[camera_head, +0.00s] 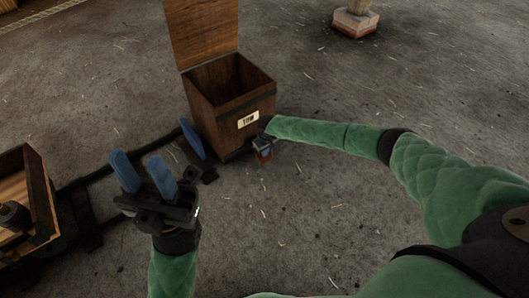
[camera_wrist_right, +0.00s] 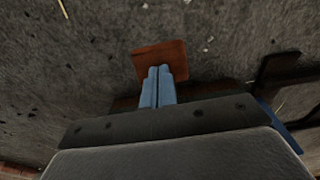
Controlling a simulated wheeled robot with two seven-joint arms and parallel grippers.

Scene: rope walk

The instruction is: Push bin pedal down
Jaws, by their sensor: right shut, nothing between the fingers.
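A wooden bin (camera_head: 235,105) with a pale label stands on the ground, its lid (camera_head: 202,32) raised and its inside looking empty. The reddish-brown pedal (camera_wrist_right: 162,55) lies low at the bin's front. A bit of the pedal (camera_head: 265,158) shows in the head view beneath my right gripper (camera_head: 263,148). My right gripper (camera_wrist_right: 158,72) is shut and empty, its blue fingertips over the pedal. They overlap it in the picture; I cannot tell if they press on it. My left gripper (camera_head: 145,175) is open and empty, left of the bin.
A wooden crate (camera_head: 38,195) with a dark object inside is at the left edge. A blue flat piece (camera_head: 192,139) and dark bars lie between it and the bin. A post on a brick base (camera_head: 355,22) stands at the back right. Straw-strewn ground is clear at right.

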